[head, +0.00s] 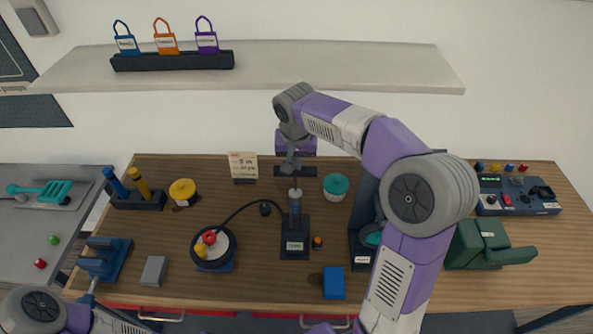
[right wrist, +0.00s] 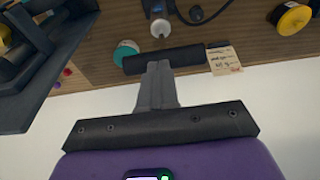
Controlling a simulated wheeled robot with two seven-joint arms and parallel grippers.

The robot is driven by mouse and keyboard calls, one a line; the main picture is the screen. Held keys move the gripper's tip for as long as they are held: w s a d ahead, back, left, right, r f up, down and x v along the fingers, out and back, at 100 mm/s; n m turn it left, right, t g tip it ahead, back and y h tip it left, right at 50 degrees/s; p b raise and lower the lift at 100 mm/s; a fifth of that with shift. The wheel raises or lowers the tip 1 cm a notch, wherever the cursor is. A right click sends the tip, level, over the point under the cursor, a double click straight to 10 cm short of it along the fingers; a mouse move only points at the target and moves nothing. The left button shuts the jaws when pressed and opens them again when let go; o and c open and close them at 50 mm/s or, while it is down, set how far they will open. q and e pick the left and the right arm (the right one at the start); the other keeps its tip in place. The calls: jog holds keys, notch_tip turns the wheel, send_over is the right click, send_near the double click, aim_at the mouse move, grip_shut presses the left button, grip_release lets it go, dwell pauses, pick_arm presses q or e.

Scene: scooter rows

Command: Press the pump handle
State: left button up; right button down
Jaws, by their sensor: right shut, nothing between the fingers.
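The pump (head: 295,238) stands upright on the wooden table, with a dark base and a pale rod. Its dark crossbar handle (head: 308,171) is up at the top of the rod, well above the body. My right gripper (head: 291,164) is shut and empty, pointing down over the middle of the handle. In the right wrist view, the shut fingers (right wrist: 159,68) overlap the dark handle bar (right wrist: 192,57); I cannot tell whether they touch it.
A black hose runs from the pump to a round wheel stand (head: 228,246). A teal tub (head: 336,186) and a note card (head: 243,165) stand near the pump. A blue block (head: 334,283) lies in front. A shelf (head: 330,66) is behind.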

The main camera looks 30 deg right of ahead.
jog(key=v, duration=0.3)
jog(key=shift+r, duration=0.3)
dwell(1.6)
